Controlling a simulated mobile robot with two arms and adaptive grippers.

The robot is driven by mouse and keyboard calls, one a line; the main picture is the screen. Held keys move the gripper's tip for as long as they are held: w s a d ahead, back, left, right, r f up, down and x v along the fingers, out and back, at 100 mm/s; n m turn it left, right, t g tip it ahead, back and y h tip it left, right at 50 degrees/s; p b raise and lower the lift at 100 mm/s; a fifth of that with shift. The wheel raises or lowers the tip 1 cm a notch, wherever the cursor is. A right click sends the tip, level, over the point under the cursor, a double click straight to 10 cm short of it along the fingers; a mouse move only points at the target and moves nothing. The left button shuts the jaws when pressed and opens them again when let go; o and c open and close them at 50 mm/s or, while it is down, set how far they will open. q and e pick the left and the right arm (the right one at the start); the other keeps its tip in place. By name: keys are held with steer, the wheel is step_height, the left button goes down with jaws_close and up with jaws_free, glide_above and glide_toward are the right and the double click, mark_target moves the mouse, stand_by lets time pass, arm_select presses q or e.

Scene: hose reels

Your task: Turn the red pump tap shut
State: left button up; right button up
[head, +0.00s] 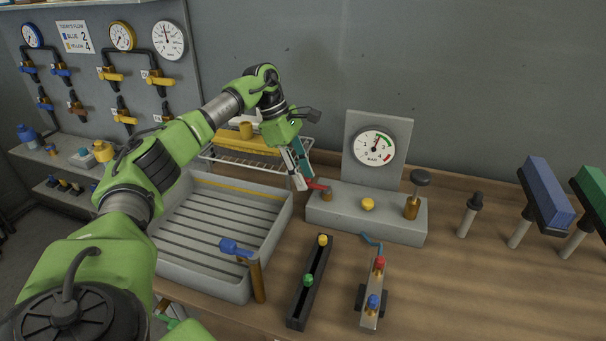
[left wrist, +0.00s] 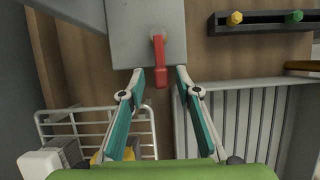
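The red pump tap (head: 317,186) is a red lever on a brass stub at the left end of the grey pump block (head: 347,219). It also shows in the left wrist view (left wrist: 160,58), pointing from the block toward my gripper. My left gripper (head: 303,182) is at the tap, and its fingers partly cover it in the head view. In the left wrist view the gripper (left wrist: 160,74) is open. The lever's end lies between the two teal-padded fingertips, with a gap on each side. My right gripper is not in view.
A pressure gauge (head: 374,147) stands behind the block. A grey slatted tray (head: 270,241) lies to its left, with a wire rack (head: 218,158) behind. A blue-handled tap (head: 235,247) and a dark rail (head: 312,280) stand in front.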

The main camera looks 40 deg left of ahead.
arm_select(q)
steer(key=shift+r, duration=0.2)
steer(key=v, duration=1.1)
steer(key=shift+r, duration=0.3)
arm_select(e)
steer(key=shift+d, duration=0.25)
arm_select(q)
steer(key=shift+a, duration=0.1)
